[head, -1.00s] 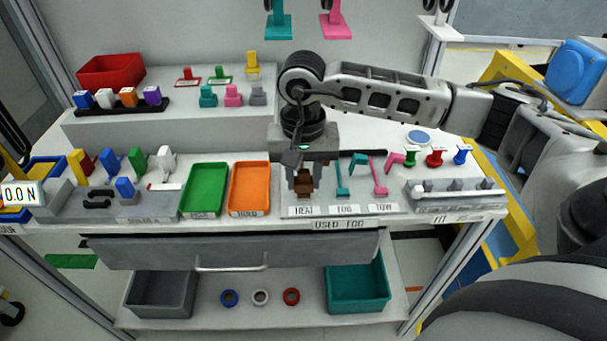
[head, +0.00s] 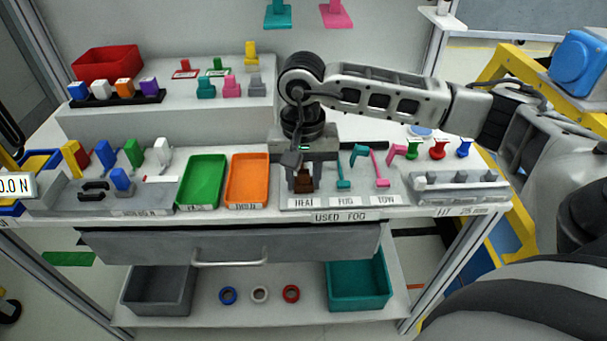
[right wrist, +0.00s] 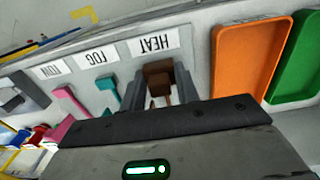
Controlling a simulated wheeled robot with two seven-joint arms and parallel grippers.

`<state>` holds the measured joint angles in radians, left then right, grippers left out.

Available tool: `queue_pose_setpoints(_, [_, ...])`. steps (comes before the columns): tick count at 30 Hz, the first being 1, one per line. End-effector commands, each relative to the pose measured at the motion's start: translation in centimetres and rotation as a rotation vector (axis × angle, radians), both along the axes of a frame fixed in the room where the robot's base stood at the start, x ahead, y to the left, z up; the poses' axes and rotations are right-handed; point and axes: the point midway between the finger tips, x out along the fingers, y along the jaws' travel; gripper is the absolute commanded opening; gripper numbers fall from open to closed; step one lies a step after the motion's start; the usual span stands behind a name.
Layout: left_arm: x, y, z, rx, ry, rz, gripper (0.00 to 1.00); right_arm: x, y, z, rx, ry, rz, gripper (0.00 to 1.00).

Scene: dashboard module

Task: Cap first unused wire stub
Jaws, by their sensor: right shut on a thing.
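My right gripper (head: 303,180) points down at the HEAT position of the grey labelled panel (head: 300,203). It is shut on a brown piece (head: 303,184), which also shows between the fingers in the right wrist view (right wrist: 158,77). The piece's lower end is partly hidden, so I cannot tell whether it is seated on the panel. To its right, a teal bent piece (head: 343,176) stands by the FOG label and a pink one (head: 379,172) by the TOW label. My left gripper is not in view.
An orange tray (head: 233,203) and a green tray (head: 183,205) lie left of the panel. Green, red (head: 437,150) and blue spool-like pieces stand behind the grey fixture (head: 458,188) at the right. Several coloured connectors stand at the left. A drawer (head: 160,245) is below the edge.

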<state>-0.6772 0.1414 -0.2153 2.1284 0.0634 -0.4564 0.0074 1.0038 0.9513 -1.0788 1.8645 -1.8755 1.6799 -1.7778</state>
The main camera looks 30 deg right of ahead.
Motion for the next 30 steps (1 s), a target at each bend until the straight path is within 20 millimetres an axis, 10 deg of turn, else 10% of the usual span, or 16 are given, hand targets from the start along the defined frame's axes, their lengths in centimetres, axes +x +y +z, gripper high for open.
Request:
queue_pose_setpoints(3, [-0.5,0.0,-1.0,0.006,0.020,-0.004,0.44,0.0,0.0,-0.5,0.000,0.001,0.000,0.04])
queue_pose_setpoints(4, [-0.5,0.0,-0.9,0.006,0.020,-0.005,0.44,0.0,0.0,-0.4,0.000,0.001,0.000,0.40])
queue_pose_setpoints(6, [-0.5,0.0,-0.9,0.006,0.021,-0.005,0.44,0.0,0.0,-0.3,0.000,0.001,0.000,0.57])
queue_pose_setpoints(22, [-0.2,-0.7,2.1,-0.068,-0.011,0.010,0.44,0.0,0.0,-0.3,0.000,0.000,0.000,0.57])
queue_pose_setpoints(30, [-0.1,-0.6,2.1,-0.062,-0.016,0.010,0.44,0.1,0.1,6.7,0.001,-0.005,0.000,0.57])
